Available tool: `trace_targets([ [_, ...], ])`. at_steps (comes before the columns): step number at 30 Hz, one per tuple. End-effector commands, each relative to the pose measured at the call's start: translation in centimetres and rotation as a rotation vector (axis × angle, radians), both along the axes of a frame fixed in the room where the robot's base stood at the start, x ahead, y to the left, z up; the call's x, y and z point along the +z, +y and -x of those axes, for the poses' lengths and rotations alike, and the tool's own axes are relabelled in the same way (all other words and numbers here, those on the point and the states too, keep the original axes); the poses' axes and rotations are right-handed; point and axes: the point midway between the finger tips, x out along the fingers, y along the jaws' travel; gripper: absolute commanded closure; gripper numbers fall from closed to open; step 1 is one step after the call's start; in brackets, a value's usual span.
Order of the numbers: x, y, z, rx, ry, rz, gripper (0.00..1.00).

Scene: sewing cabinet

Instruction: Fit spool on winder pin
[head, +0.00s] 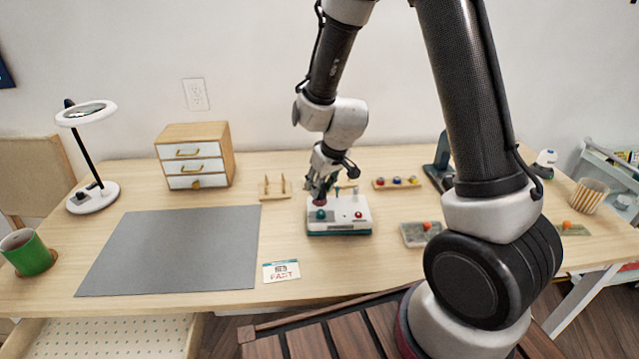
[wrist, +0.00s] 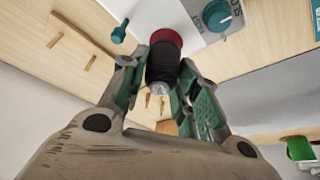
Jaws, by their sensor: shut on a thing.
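My gripper (head: 323,184) is over the left part of the white winder (head: 340,222) with its teal base. In the wrist view its fingers (wrist: 160,88) are shut on a dark spool (wrist: 163,65) with a red end. The spool's red end points toward the winder, whose white top and teal dial (wrist: 219,15) show at the upper right. In the head view the spool is small and partly hidden by the fingers. I cannot tell whether it touches the winder. The winder pin cannot be clearly made out.
A wooden peg stand (head: 275,190) is left of the winder, and a tray of coloured spools (head: 397,183) is behind right. A drawer box (head: 194,155) stands at the back.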

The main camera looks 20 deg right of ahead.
Motion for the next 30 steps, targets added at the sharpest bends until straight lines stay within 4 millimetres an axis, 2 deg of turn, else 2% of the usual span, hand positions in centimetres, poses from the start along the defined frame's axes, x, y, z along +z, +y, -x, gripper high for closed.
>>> trace_targets([
  [30, -1.1, 0.0, 0.0, -0.002, 0.000, -0.001, 0.82],
])
